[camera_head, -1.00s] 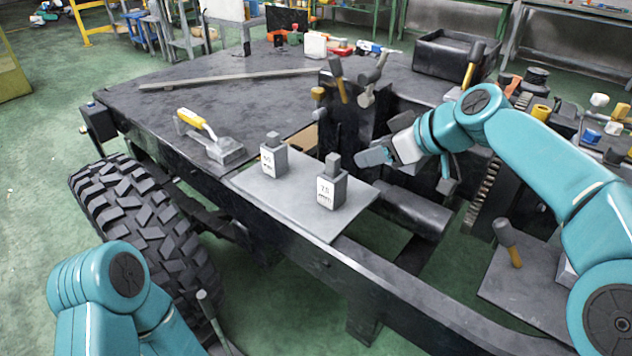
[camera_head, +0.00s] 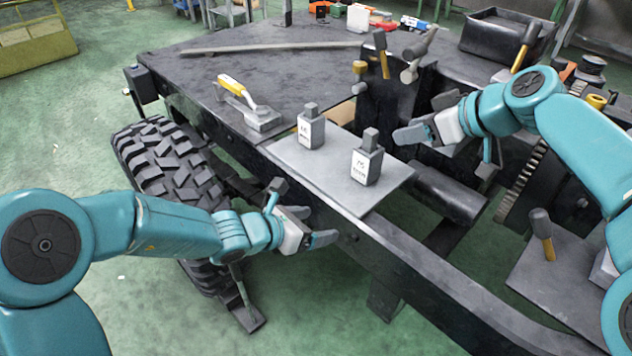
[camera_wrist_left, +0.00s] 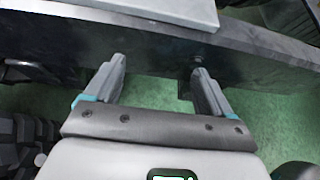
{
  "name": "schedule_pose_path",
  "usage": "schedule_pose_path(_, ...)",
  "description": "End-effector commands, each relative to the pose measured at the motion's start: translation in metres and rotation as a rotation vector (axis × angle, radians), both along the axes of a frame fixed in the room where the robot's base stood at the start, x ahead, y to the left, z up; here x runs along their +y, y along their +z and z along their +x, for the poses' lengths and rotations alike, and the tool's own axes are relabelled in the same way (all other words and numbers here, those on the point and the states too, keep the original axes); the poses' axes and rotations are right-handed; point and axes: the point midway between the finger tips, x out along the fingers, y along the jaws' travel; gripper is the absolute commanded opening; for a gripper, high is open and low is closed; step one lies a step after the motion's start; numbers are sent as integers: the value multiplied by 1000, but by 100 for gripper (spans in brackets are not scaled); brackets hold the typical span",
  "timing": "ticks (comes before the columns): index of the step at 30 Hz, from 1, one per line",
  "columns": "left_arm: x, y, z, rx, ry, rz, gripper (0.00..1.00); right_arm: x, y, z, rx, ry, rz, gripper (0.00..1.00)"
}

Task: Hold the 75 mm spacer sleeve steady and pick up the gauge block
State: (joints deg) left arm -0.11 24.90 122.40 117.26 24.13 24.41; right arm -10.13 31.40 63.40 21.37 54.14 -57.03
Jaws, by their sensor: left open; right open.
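The sleeve labelled 75 (camera_head: 367,167) is a grey upright block with a white label, on the right part of a light grey plate (camera_head: 322,172). A smaller grey block (camera_head: 370,139) sticks up from its top, apparently the gauge block. A similar labelled block (camera_head: 311,131) with its own top piece stands to the left; its label is hard to read. My left gripper (camera_head: 318,226) is open and empty, in front of and below the plate's near edge. In the left wrist view its fingers (camera_wrist_left: 160,72) are apart with nothing between. My right gripper (camera_head: 426,118) is open, right of the sleeve and clear of it.
A yellow-handled tool (camera_head: 251,107) lies left of the plate. A dark chassis rail (camera_head: 440,285) runs along the front, beside my left gripper. Upright hammers (camera_head: 382,60) stand behind the plate, and a black bin (camera_head: 500,40) is at the back right. The plate between the blocks is clear.

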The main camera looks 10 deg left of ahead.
Motion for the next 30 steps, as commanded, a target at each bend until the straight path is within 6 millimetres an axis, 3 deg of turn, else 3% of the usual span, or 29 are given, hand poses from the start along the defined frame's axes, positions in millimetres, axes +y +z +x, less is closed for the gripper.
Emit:
schedule_pose_path(1, 2, 29, 9, -48, 38, -35, 83, 0, 0, 0, 0, 0, 0, 43)
schedule_pose_path(3, 5, 61, 18, -102, 78, -70, 83, 0, 0, 0, 0, 0, 0, 43)
schedule_pose_path(6, 4, 96, 20, -168, 83, -82, 83, 0, 0, 0, 0, 0, 0, 43)
schedule_pose_path(10, 0, 119, 16, -215, 71, -86, 83, 0, 0, 0, 0, 0, 0, 43)
schedule_pose_path(17, -17, 115, 32, -221, 59, -87, 83, 0, 0, 0, 0, 0, 0, 43)
schedule_pose_path(30, -71, 86, 105, -220, 60, -84, 83, 0, 0, 0, 0, 0, 0, 43)
